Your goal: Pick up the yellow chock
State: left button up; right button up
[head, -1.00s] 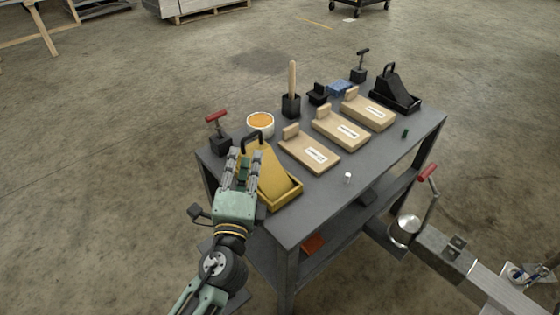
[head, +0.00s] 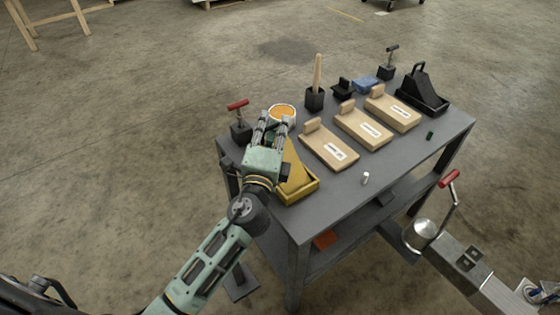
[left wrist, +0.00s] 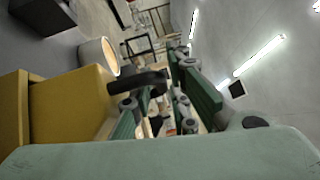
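The yellow chock (head: 294,178) is a wedge with a black handle, in a yellow tray-like base at the near left corner of the grey table. My left gripper (head: 273,119) is over its upper end and hides much of it in the head view. In the left wrist view, the chock (left wrist: 68,112) is at the left, and its black handle (left wrist: 138,82) reaches toward the space between the fingers (left wrist: 160,105). The fingers are apart. I cannot tell whether they touch the handle. My right gripper is not in view.
On the table (head: 345,197) are a white bowl with orange contents (head: 283,113), a red-handled tool (head: 240,118), several wooden boards (head: 329,148) and a black chock (head: 422,88). A small white cylinder (head: 365,178) stands near the front edge. A metal trailer coupler (head: 470,265) is at right.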

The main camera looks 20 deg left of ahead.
pick_arm(q)
jog(key=shift+c, duration=0.3)
grip_shut()
jog(key=shift+f, duration=0.15)
jog(key=shift+r, duration=0.2)
